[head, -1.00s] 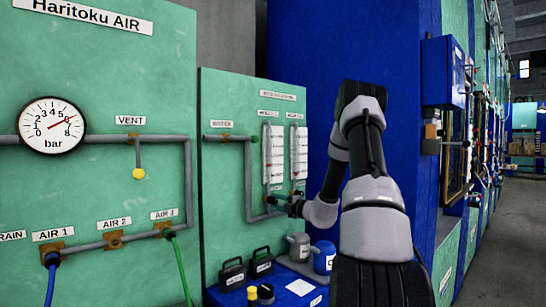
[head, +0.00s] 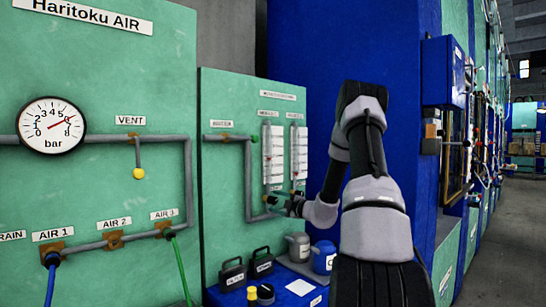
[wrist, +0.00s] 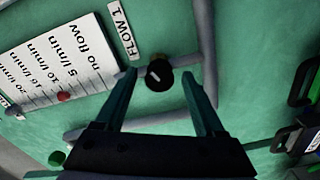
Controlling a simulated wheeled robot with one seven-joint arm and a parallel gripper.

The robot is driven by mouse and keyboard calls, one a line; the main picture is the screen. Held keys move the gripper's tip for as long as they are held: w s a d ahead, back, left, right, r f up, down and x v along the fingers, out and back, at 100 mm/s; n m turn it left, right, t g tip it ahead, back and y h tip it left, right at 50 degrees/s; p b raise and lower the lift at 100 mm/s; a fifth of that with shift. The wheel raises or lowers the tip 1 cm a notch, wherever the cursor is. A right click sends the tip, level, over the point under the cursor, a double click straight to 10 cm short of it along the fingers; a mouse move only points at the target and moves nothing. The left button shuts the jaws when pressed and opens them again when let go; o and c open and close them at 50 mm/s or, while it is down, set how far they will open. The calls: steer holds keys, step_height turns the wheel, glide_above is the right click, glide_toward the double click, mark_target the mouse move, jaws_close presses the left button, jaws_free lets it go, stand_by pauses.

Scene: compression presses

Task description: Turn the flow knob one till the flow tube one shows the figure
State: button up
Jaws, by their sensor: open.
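Flow knob one (wrist: 159,75) is a small black knob with a white pointer line, on the green panel below the FLOW 1 label (wrist: 125,35) in the wrist view. My gripper (wrist: 160,80) is open, with one finger on each side of the knob and gaps visible. Flow tube one has a white scale plate (wrist: 80,65) reading from no flow upward in l/min. A red float (wrist: 63,96) sits partway along it, around the 5 to 10 marks; its exact reading is unclear. In the head view my gripper (head: 290,203) is at the foot of the tubes, the knob hidden.
Two flow tube plates (head: 299,150) stand side by side on the panel. Grey pipes (wrist: 205,40) run close to the knob. Dark canisters (head: 233,275) and grey and blue jugs (head: 298,246) stand on a blue bench below. A blue wall (head: 310,60) rises beside my arm.

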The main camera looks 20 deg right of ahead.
steer(key=v, duration=0.7)
stand_by(0.6)
steer(key=shift+r, duration=0.1)
steer(key=v, duration=1.1)
steer(key=s+a+r+n+g+y, duration=0.1)
steer(key=s+a+r+n+g, duration=0.25)
steer(key=a+n, duration=0.45)
steer(key=s+a+r+n+g+y, duration=0.2)
steer(key=s+a+n+g, duration=0.15)
steer(key=a+n, duration=0.5)
steer(key=s+a+r+n+g+y, duration=0.1)
steer(key=s+a+r+n+g, duration=0.2)
steer(key=a+n+g, duration=0.35)
steer(key=s+r+n+t+h, duration=0.2)
steer(key=s+n, duration=0.4)
steer(key=n, duration=0.7)
steer(key=s+r+n+t+h, duration=0.1)
steer(key=s+r+n+h, duration=0.4)
steer(key=n, duration=0.9)
steer(key=s+h, duration=0.1)
steer(key=s, duration=0.1)
steer(key=shift+s+t, duration=0.35)
